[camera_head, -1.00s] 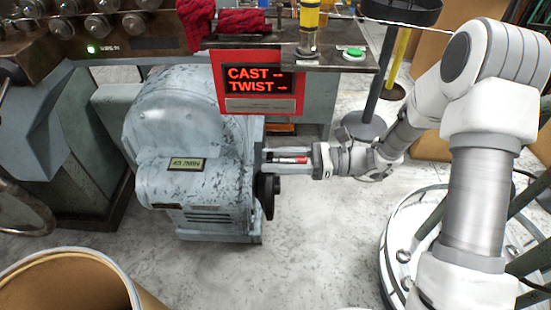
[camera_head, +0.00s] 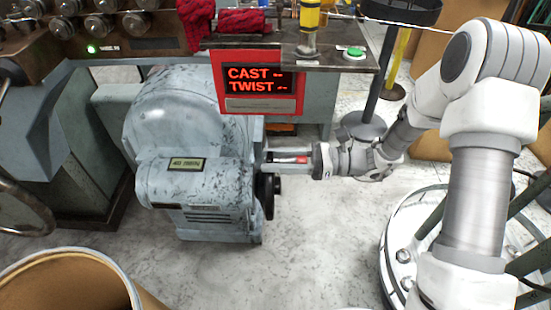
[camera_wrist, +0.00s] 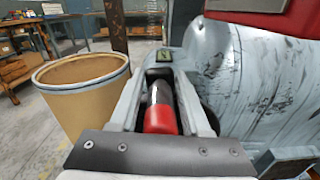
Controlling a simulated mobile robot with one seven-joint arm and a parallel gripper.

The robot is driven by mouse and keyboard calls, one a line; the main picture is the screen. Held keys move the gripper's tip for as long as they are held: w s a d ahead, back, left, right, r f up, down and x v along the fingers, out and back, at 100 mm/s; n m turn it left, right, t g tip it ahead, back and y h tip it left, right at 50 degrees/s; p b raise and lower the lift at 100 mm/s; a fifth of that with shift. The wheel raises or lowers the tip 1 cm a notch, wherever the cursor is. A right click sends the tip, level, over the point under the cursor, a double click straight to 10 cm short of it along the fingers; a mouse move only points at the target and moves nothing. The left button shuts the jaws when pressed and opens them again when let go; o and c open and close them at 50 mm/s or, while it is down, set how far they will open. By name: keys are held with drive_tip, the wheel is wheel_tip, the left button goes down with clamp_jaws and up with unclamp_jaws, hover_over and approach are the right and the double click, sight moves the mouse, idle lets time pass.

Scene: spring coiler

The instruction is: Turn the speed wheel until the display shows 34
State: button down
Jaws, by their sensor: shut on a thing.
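The speed wheel (camera_head: 268,196) is a dark disc on the right side of the blue-grey drive housing, seen nearly edge-on in the head view. Its handle (camera_wrist: 160,118) is black and red and lies between my fingers in the wrist view. My gripper (camera_head: 270,162) is shut on this handle near the top of the wheel; it also shows in the wrist view (camera_wrist: 163,88). The small greenish display (camera_head: 187,164) on the housing front shows dark digits, too small to read surely, perhaps starting with 40. It is tiny in the wrist view (camera_wrist: 163,55).
A red sign (camera_head: 258,84) reading CAST and TWIST hangs above the housing (camera_head: 190,110). A bench with a green button (camera_head: 353,53) is at the back. A brown drum (camera_head: 75,256) stands front left.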

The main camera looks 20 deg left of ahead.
drive_tip(key=shift+w+r+m+p, duration=0.15)
drive_tip(key=shift+w+m+p, duration=0.2)
drive_tip(key=shift+p, duration=0.6)
drive_tip(key=shift+w+a+m+p, duration=0.15)
drive_tip(key=shift+w+m+p, duration=0.35)
drive_tip(key=shift+p, duration=0.5)
drive_tip(key=shift+w+m+p, duration=0.2)
drive_tip(key=shift+m+p, duration=0.15)
drive_tip(key=shift+w+a+f, duration=0.2)
drive_tip(key=shift+w+f, duration=0.15)
drive_tip(key=shift+w, duration=0.2)
drive_tip(key=c, duration=0.6)
unclamp_jaws()
